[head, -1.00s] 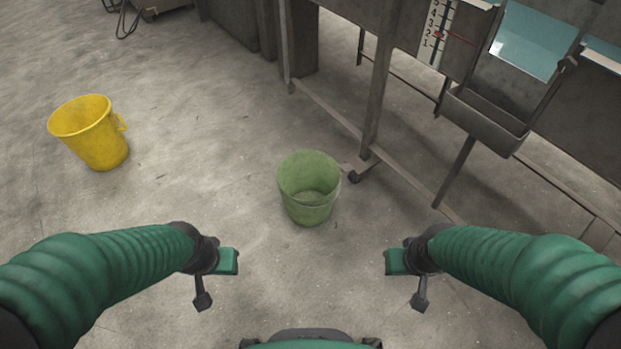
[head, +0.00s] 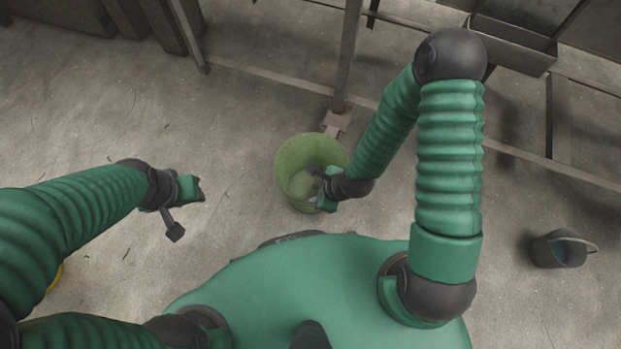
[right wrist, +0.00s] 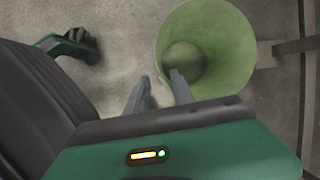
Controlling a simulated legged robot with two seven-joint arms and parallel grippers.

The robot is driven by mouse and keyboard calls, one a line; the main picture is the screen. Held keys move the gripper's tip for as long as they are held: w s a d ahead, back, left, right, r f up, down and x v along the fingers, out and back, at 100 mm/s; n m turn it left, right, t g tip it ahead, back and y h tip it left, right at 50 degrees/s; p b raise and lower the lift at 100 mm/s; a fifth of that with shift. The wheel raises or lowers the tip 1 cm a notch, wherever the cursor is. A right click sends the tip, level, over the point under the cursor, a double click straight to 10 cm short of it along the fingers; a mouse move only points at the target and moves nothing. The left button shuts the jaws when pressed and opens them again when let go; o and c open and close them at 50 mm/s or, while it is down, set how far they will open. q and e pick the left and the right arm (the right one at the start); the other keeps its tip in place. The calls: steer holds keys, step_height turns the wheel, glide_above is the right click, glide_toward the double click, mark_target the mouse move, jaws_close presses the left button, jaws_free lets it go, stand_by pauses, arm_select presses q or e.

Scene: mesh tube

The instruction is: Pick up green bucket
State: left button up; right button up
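The green bucket (head: 290,162) stands upright on the floor ahead of my body, its open top facing up. It fills the top middle of the right wrist view (right wrist: 225,45). My right gripper (head: 318,186) is at the bucket's near right rim. In the right wrist view its two fingers (right wrist: 160,78) are apart, one outside the bucket and one over its opening, with the rim between them. Contact with the wall cannot be told. My left gripper (head: 192,189) hangs to the left of the bucket, apart from it; its fingers are not clear.
A metal frame with a leg and foot (head: 337,120) stands just behind the bucket. A dark bucket (head: 560,250) stands at the far right. A sliver of the yellow bucket (head: 56,276) shows behind my left arm. Floor between my left gripper and the green bucket is clear.

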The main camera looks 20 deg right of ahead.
steer(key=shift+m, duration=0.4)
steer(key=b+x, duration=0.4)
steer(key=x, duration=0.1)
steer(key=b+x, duration=0.3)
steer(key=x, duration=0.3)
steer(key=s+b+x, duration=0.1)
steer(key=b+x, duration=0.3)
steer(key=x, duration=0.2)
steer(key=shift+d+f+b, duration=0.25)
steer(key=shift+b, duration=0.05)
steer(key=shift+w+f, duration=0.1)
steer(key=shift+w, duration=0.05)
steer(key=shift+a, duration=0.1)
jaws_close()
